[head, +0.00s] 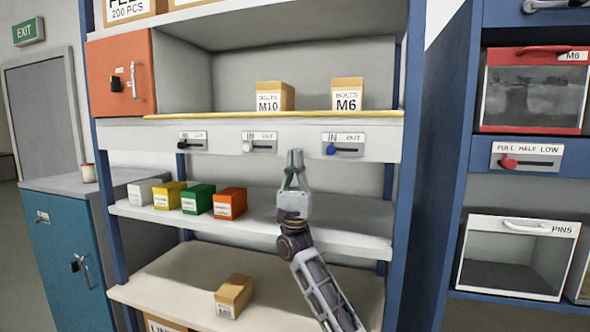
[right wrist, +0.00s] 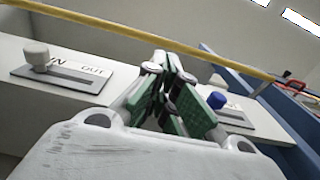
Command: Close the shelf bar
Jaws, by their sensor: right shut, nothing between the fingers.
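The shelf bar looks to be the thin yellow bar (head: 275,116) along the front edge of the upper shelf; it crosses the top of the right wrist view (right wrist: 140,29). Below it, a pale front panel carries three IN/OUT sliders: a black knob (head: 183,145), a white knob (head: 247,147) and a blue knob (head: 331,150). Each knob sits at the left, IN side of its slot. My right gripper (head: 296,154) is shut and empty in front of the panel, between the white and blue knobs. The wrist view shows its fingertips together, with the white knob (right wrist: 37,55) left and the blue knob (right wrist: 216,100) right.
Boxes of M10 (head: 274,96) and M6 (head: 347,94) bolts stand behind the bar, beside an orange cabinet (head: 120,74). Small coloured boxes (head: 198,198) line the middle shelf at left. A blue post (head: 412,110) bounds the right side.

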